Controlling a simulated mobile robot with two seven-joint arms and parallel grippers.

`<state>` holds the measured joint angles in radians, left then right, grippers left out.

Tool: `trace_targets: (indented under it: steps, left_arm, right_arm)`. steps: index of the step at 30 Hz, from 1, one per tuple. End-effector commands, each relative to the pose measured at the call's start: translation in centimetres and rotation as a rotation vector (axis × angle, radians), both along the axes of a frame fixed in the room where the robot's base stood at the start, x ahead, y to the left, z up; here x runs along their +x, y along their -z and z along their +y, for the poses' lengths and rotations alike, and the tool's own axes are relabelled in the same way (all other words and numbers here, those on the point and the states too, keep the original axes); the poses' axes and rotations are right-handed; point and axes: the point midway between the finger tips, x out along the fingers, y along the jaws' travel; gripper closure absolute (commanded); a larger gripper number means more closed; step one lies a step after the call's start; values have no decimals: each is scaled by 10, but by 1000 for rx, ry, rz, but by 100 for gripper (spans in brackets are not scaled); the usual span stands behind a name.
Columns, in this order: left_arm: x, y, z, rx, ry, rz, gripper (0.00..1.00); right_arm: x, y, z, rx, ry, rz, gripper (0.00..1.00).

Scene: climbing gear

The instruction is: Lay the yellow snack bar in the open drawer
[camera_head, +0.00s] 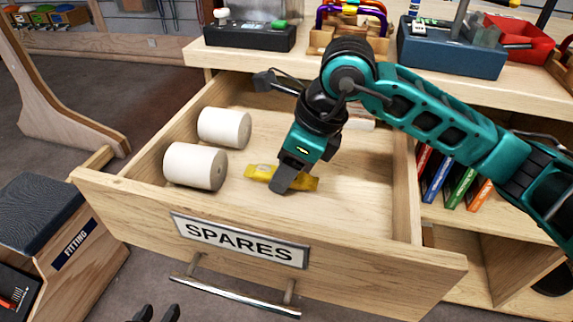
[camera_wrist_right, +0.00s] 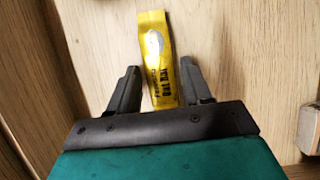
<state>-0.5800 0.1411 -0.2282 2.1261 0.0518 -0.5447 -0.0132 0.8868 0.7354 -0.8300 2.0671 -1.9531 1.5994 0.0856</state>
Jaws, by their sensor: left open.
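The yellow snack bar (camera_head: 262,172) lies in the open drawer (camera_head: 345,205), toward its front. In the right wrist view the bar (camera_wrist_right: 157,50) is over the pale wood, between the two fingers. My right gripper (camera_head: 285,182) reaches down into the drawer at the bar and hides its middle. Its fingers (camera_wrist_right: 158,88) stand apart on both sides of the bar, with a visible gap at the left one; I see no firm grip. My left gripper (camera_head: 156,313) shows only as two dark, parted tips at the bottom edge, outside the drawer, with nothing seen between them.
Two white rolls (camera_head: 195,165) (camera_head: 224,128) lie in the drawer's left part. Another white thing (camera_head: 358,124) is partly hidden behind my right arm. The drawer front bears a SPARES label (camera_head: 240,240). The drawer's right part is bare. Boxes (camera_head: 452,48) stand on the bench above.

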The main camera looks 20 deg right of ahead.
Motion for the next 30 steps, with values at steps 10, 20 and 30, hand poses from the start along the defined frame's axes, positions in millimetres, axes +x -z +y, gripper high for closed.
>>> trace_targets:
  steps: [10,20,30]
  left_arm:
    - [0,-1,0,2,1,-1,57]
    - [0,-8,4,10,-5,1,57]
    - [-2,-13,9,19,-13,-5,57]
  right_arm:
    - [0,-1,0,0,0,0,40]
    - [-8,-45,-14,-1,3,-5,40]
    - [-22,-103,-34,0,2,-2,40]
